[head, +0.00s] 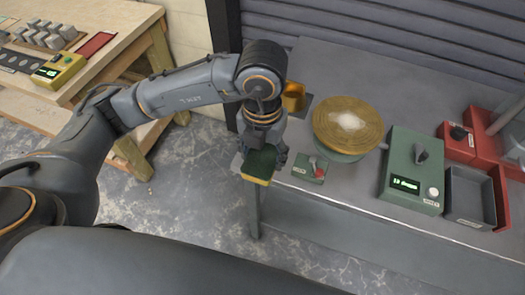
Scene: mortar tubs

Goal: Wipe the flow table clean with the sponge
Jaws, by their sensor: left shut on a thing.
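The flow table (337,135) is a round brass-coloured disc on a green base, standing on the grey bench. A whitish patch lies around the middle of its top. My left gripper (270,152) is shut on the sponge (258,164), which has a dark green top and a yellow underside. The gripper holds it near the bench's left front corner, left of the disc and apart from it. My arm hides part of the bench behind it. My right gripper is not in view.
A brass-coloured piece (295,97) stands behind the gripper. A small green switch box (310,168) with a red part sits before the disc. A green control box (405,195) with a lit display, a grey tray (467,211) and red equipment (458,148) are right. A wooden bench (112,20) is far left.

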